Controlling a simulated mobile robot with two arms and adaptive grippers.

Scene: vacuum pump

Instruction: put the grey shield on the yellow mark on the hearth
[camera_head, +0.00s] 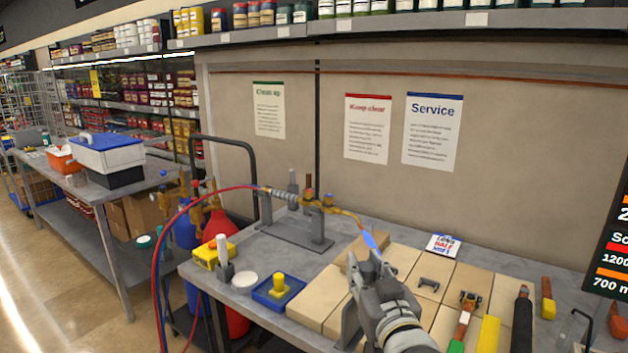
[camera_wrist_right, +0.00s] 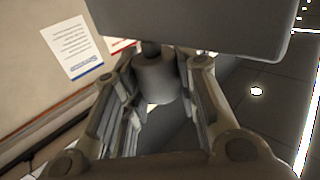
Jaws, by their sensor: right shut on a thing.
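My right gripper (camera_head: 372,268) reaches up over the tan brick hearth (camera_head: 402,258) from the bottom of the head view. In the right wrist view the gripper (camera_wrist_right: 155,85) is shut on the round grey knob of the grey shield (camera_wrist_right: 195,25), whose flat plate spans the top. In the head view a slanting grey piece (camera_head: 349,324) shows just left of the gripper; I cannot tell if it is the shield. A yellow strip (camera_head: 488,335) lies at the hearth's front right; I cannot tell if it is the mark. My left gripper is out of view.
A torch (camera_head: 318,204) on a metal stand has a blue flame (camera_head: 370,241) close beyond my right gripper. A blue tray (camera_head: 266,297), a white lid (camera_head: 244,281) and a yellow box (camera_head: 208,256) stand left. Several tools lie right, and red and blue hoses hang left.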

